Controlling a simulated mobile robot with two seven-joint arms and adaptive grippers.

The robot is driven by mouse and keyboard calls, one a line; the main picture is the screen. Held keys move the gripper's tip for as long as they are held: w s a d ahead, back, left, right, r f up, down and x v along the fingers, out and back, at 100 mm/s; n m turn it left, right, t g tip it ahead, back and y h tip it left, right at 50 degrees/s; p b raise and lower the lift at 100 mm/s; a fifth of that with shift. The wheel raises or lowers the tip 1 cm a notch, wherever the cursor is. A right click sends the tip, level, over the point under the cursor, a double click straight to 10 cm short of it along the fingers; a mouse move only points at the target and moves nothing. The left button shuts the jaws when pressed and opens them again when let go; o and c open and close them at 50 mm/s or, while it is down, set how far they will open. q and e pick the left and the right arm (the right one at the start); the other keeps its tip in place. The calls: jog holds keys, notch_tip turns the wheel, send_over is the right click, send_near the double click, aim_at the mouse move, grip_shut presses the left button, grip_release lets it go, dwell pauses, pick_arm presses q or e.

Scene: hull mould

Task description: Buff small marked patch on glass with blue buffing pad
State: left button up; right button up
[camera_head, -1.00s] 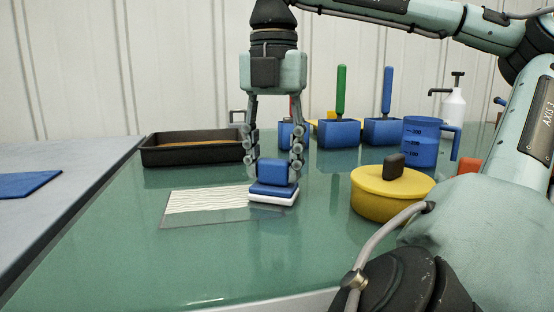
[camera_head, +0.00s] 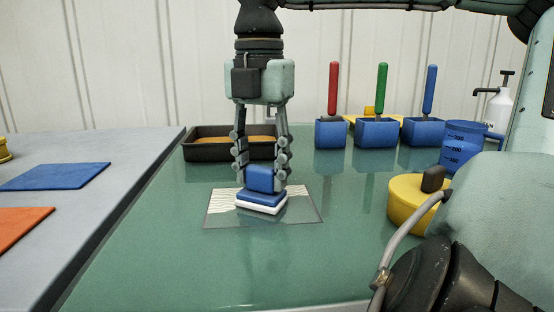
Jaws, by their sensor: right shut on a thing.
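The blue buffing pad (camera_head: 262,198) has a blue block handle and a white underside. My right gripper (camera_head: 261,180) points down with its fingers shut on the handle, one on each side. The pad appears to rest flat on the marked patch (camera_head: 225,215), a greyish rectangle on the green glass (camera_head: 200,265). Wavy white lines show at the patch's left and, more faintly, behind the pad on its right. Its front strip looks plain. The pad covers the middle of the patch. My left gripper is out of view.
A dark tray (camera_head: 205,154) stands behind the gripper. Blue boxes (camera_head: 375,135) with red, green and blue handles stand back right. A blue jug (camera_head: 465,150), yellow lidded pot (camera_head: 405,200) and pump bottle (camera_head: 498,110) are right. Blue (camera_head: 75,176) and orange (camera_head: 18,225) mats lie left.

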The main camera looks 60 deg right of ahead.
jog(key=shift+w+a+p, duration=0.45)
jog(key=shift+w+a, duration=0.45)
jog(key=shift+w, duration=0.2)
jog(key=shift+w+a+p, duration=0.15)
jog(key=shift+w+a, duration=0.7)
jog(key=shift+w, duration=0.2)
jog(key=shift+w+a+p, duration=0.15)
jog(key=shift+w+a, duration=0.65)
jog(key=shift+w, duration=0.25)
jog(key=shift+w+d+f+p, duration=0.1)
jog(key=shift+w+d+p, duration=0.05)
jog(key=shift+w+d, duration=0.6)
jog(key=shift+w+d+p, duration=0.15)
jog(key=shift+w+d, duration=0.35)
jog(key=shift+d, duration=0.3)
jog(key=shift+s+d+b, duration=0.3)
jog(key=shift+s+d, duration=0.55)
jog(key=shift+s, duration=0.25)
jog(key=shift+s+d+b, duration=0.3)
jog(key=shift+s+d, duration=0.55)
jog(key=shift+s, duration=0.2)
jog(key=shift+s+d+b, duration=0.3)
jog(key=shift+s+d, duration=0.55)
jog(key=shift+s, duration=0.25)
jog(key=shift+s+d+b, duration=0.7)
jog(key=shift+s+d, duration=0.55)
jog(key=shift+s, duration=0.3)
jog(key=shift+s+d+b, duration=0.65)
jog(key=shift+s+d, duration=0.6)
jog(key=shift+s, duration=0.3)
